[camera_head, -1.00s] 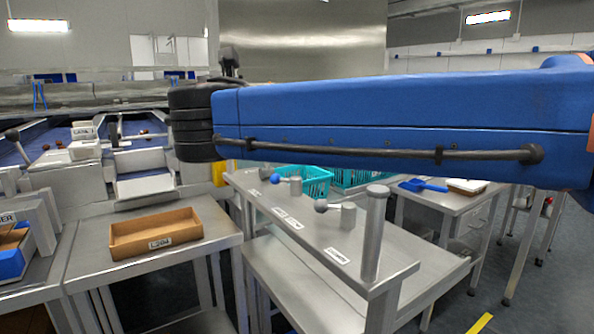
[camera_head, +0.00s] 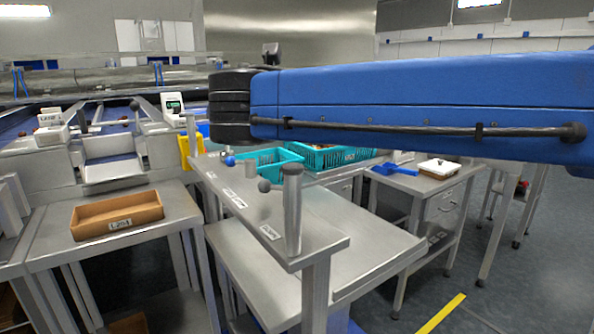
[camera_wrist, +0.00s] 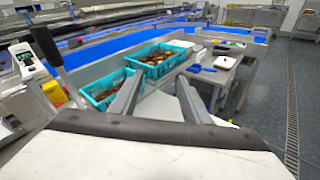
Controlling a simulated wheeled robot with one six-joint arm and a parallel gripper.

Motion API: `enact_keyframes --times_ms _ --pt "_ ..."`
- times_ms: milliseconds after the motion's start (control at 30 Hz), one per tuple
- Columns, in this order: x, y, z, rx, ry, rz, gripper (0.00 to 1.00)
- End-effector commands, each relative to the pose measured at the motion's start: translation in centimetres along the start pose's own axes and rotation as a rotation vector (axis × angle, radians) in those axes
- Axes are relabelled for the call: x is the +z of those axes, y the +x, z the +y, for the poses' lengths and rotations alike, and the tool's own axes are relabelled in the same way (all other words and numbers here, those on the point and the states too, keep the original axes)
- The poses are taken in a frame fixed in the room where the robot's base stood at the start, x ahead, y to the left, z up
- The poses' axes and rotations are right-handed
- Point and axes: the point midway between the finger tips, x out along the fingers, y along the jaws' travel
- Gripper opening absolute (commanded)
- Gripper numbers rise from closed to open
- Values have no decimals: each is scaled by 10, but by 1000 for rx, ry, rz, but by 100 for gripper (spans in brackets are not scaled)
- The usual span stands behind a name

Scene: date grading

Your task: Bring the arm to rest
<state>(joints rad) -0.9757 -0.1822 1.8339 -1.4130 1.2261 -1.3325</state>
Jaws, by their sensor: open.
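My gripper (camera_wrist: 158,98) shows in the wrist view with its two dark fingers apart and nothing between them. Beyond the fingers are teal baskets and a steel table, all clear of the fingertips. In the head view my blue arm link stretches across the upper right, and the gripper itself is not seen there.
A steel stand (camera_head: 335,242) with ball-ended levers is below my arm. Teal baskets (camera_head: 262,163) stand behind it. A wooden tray (camera_head: 117,226) sits on the left table. A blue scoop (camera_head: 392,171) and white tray (camera_head: 440,170) lie on the right table. Open floor lies right.

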Motion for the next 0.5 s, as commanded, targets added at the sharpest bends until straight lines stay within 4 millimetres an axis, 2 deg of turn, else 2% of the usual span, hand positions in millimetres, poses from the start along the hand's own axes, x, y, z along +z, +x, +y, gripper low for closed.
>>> enact_keyframes --times_ms 167,267,500 --pt "-16 18 -49 -74 125 72 43" --pt "-28 27 -87 -134 229 122 43" --pt "-78 35 -200 -347 602 255 43"
